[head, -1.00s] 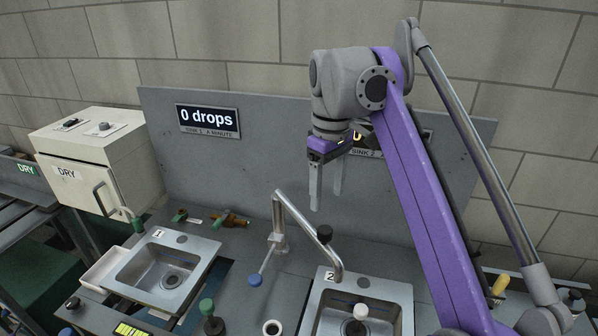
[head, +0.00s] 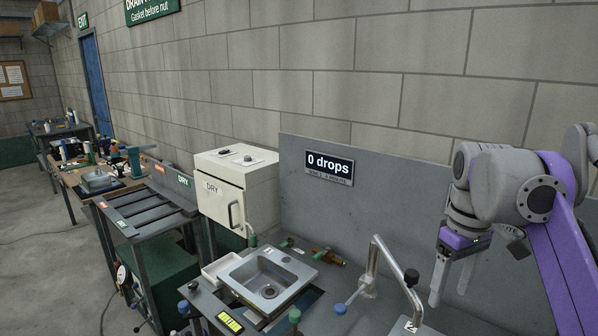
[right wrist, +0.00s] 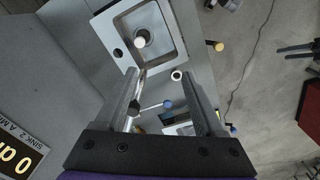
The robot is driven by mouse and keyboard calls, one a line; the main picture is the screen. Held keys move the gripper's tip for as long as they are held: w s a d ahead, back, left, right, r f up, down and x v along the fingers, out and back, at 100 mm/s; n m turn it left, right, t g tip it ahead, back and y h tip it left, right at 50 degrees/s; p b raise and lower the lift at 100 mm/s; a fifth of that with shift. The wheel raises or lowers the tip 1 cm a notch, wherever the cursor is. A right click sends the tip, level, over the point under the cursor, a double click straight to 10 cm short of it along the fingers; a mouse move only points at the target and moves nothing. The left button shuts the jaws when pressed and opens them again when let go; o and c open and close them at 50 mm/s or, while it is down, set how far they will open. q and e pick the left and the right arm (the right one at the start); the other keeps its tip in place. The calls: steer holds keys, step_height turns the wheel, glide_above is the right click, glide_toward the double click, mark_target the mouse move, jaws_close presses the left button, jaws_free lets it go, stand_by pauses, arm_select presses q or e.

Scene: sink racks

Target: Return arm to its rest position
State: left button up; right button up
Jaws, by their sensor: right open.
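My right gripper (head: 449,298) is at the right of the head view, hanging fingers-down in front of the grey back panel, right of the bent faucet (head: 384,262). Its two fingers are apart with nothing between them. In the right wrist view the open gripper (right wrist: 157,76) hangs above the bench, with a sink (right wrist: 172,22) beyond the fingertips. My purple right arm comes in from the right edge. My left gripper is not in view.
The sink marked 1 (head: 288,270) sits left of the faucet. A cream DRY cabinet (head: 262,200) stands behind it. A slatted rack (head: 140,212) and a tool-covered bench (head: 68,172) lie further left. Open floor (head: 45,265) is at lower left.

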steer(key=s+a+f+m+t, duration=0.1)
steer(key=s+f, duration=0.4)
steer(key=f, duration=0.5)
steer(key=s+a+f+m+t, duration=0.1)
steer(key=s+a+f, duration=0.3)
steer(key=f, duration=0.6)
steer(key=s+a+f+m+t, duration=0.2)
steer(key=s+f, duration=0.4)
steer(key=f, duration=0.4)
steer(key=shift+s+a+t, duration=0.15)
steer(key=shift+a+t, duration=0.65)
